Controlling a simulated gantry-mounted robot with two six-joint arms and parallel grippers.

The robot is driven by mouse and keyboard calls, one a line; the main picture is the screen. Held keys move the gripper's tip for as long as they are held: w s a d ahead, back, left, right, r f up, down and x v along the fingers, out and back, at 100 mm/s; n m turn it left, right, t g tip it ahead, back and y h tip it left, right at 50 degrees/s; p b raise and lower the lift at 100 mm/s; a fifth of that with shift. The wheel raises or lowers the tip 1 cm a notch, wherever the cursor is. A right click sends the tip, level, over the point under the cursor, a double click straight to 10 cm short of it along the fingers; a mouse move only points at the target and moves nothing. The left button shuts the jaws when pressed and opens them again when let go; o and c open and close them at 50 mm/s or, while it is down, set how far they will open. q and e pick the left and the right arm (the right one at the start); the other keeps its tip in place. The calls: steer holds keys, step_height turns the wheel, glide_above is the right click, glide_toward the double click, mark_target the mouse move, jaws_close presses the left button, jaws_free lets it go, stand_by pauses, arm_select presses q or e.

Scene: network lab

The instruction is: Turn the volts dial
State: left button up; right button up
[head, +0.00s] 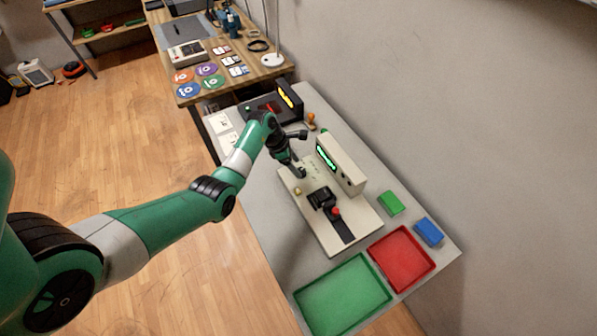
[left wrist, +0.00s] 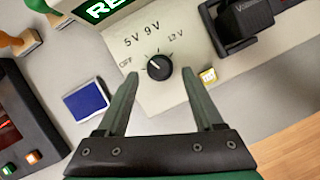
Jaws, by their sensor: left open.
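The volts dial (left wrist: 159,67) is a small round black knob on a cream panel (left wrist: 185,98), with OFF, 5V, 9V and 12V printed around it. A pale pointer mark shows on the knob, towards its upper left. My left gripper (left wrist: 160,82) is open, its two fingers apart on either side of the dial in the picture. I cannot tell whether they touch it. In the head view my left gripper (head: 300,173) is over the cream test base (head: 350,216) and hides the dial. My right gripper is not in view.
A cream box with a green display (head: 327,157) stands beside the dial. A black clamp-like fixture (head: 322,198) and a red knob (head: 336,211) are nearby. Green (head: 352,262) and red (head: 428,272) trays lie at the near end. A blue-topped block (left wrist: 86,101) is left of the gripper.

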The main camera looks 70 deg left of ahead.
arm_select(q)
steer(key=shift+b+x, duration=0.35)
steer(key=shift+x, duration=0.85)
jaws_close()
